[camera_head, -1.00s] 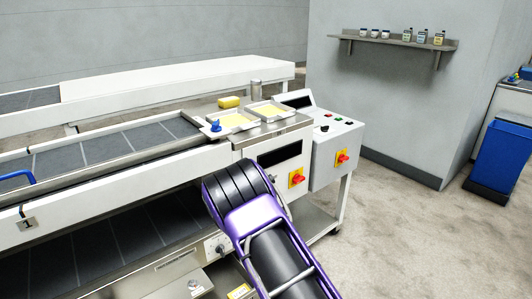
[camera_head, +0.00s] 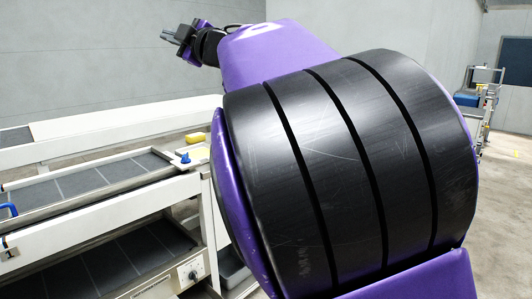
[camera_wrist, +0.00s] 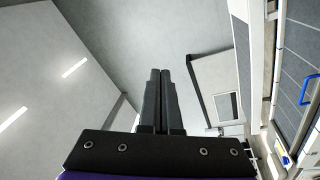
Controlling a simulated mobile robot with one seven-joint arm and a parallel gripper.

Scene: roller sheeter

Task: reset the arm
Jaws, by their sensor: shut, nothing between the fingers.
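My purple and black arm fills the middle and right of the head view, raised and close to the camera. My gripper (camera_head: 172,35) shows small at the upper left of that view, high above the machine and pointing left. In the wrist view my gripper (camera_wrist: 160,72) has its two dark fingers side by side, shut and empty. The fingers point at the plain grey wall and touch nothing. My arm hides the machine's control end and the shelf area in the head view.
The roller sheeter (camera_head: 100,220) stands at the left, with its grey belt (camera_head: 85,180). A yellow sponge (camera_head: 196,139) and a blue-knobbed part (camera_head: 185,157) lie on its top. A wheeled rack (camera_head: 484,100) stands far right. The air around my gripper is clear.

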